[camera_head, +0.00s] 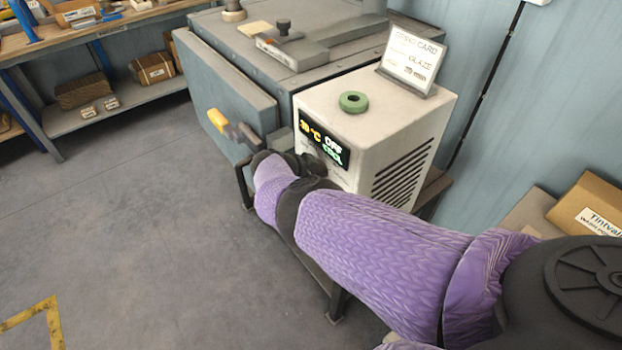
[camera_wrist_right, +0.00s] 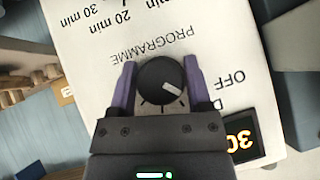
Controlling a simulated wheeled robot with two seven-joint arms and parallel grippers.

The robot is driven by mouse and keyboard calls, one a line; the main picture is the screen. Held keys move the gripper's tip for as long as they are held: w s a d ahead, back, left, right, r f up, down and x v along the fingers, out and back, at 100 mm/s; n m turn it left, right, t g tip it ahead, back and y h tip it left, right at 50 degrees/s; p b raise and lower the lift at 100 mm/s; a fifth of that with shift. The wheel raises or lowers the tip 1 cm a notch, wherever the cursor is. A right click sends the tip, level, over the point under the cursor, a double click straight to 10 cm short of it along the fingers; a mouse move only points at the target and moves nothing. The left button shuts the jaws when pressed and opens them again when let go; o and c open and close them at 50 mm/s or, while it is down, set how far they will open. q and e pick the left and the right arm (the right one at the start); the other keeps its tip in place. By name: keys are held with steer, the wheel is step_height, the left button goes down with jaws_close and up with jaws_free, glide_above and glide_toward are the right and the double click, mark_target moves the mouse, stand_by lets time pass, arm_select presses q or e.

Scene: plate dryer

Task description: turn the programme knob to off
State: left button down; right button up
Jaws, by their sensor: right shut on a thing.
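The programme knob (camera_wrist_right: 154,74) is round and black with a white pointer mark. It sits on the white panel (camera_wrist_right: 95,75), under the printed word PROGRAMME, which appears upside down in the right wrist view. The mark points toward the lower right of that view; the word OFF is printed to the knob's right. My right gripper (camera_wrist_right: 161,66) is shut on the knob, one purple finger on each side. The display (camera_head: 324,140) on the white control box (camera_head: 400,112) shows OFF in white. My left gripper is out of view.
A grey dryer (camera_head: 235,95) with a yellow-tipped handle (camera_head: 217,118) stands left of the box. A green ring (camera_head: 353,102) and a card stand (camera_head: 410,62) sit on the box. A cardboard box (camera_head: 590,205) is at the right. The floor at left is clear.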

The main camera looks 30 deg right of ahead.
steer(key=shift+d+f+n+g+b, duration=0.1)
steer(key=shift+n+g+b, duration=0.3)
steer(key=shift+g+b, duration=0.55)
steer(key=shift+b, duration=0.8)
steer(key=shift+r+n, duration=0.2)
steer(key=shift+n, duration=0.1)
steer(key=shift+r, duration=0.1)
